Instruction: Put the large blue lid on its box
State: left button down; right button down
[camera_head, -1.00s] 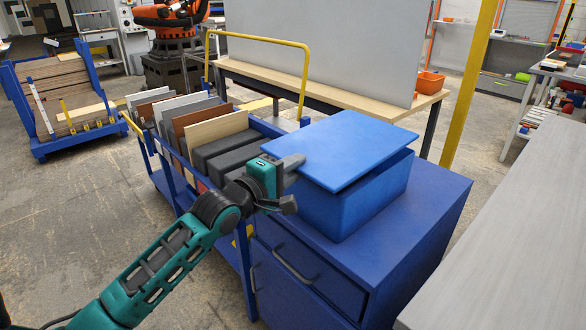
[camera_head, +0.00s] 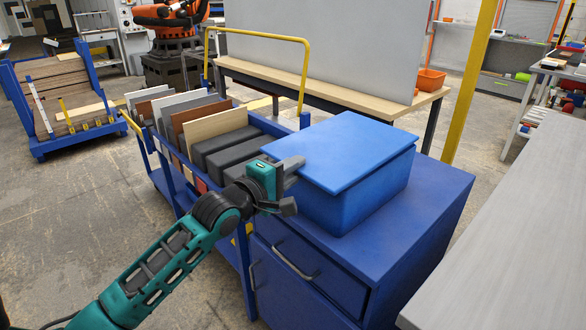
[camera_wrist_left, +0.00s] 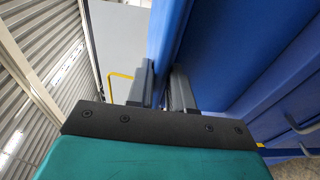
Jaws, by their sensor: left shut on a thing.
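The large blue lid (camera_head: 345,150) lies over the top of the blue box (camera_head: 352,203), which stands on the blue drawer cabinet (camera_head: 425,225). The lid looks nearly level and close to the box rim, and sticks out past the box at the left. My left gripper (camera_head: 292,168) is shut on the lid's left edge. In the left wrist view its two fingers (camera_wrist_left: 163,88) pinch the lid (camera_wrist_left: 165,40), with the box side to the right. Whether the lid touches the rim all round I cannot tell. My right gripper is not in view.
A blue cart (camera_head: 180,190) with upright boards (camera_head: 215,130) and dark grey blocks (camera_head: 230,150) stands left of the cabinet. A workbench (camera_head: 335,95) with a large grey panel is behind. A grey tabletop (camera_head: 510,230) lies at the right.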

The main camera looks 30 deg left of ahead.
pick_arm(q)
jog(key=shift+f, duration=0.45)
jog(key=c, duration=0.9)
grip_release()
jog(key=v, duration=1.3)
jog(key=shift+p, duration=0.4)
